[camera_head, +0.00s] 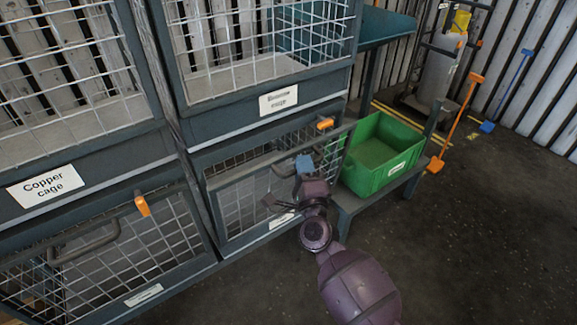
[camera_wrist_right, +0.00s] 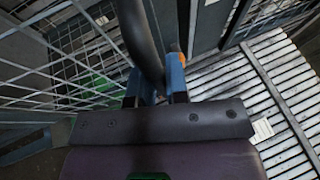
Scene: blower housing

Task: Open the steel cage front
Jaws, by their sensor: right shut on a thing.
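The lower middle cage has a mesh front (camera_head: 240,208) in a dark frame. Its small white label (camera_head: 281,220) is too small to read, so I cannot confirm that it says steel. The front's top bar stands out from the cage body, with a gap behind it, so it looks partly open. My right gripper (camera_head: 304,165) is at the front's dark bar handle (camera_head: 283,166). In the right wrist view, the blue fingers of my right gripper (camera_wrist_right: 155,86) are shut around the dark handle bar (camera_wrist_right: 139,38). My left gripper is not in view.
An orange latch (camera_head: 325,123) is on the cage above the front. A green crate (camera_head: 375,165) stands on a low shelf close to the right. Another lower cage front (camera_head: 150,245) with an orange latch (camera_head: 142,205) is at left. Dark floor (camera_head: 470,240) is clear at right.

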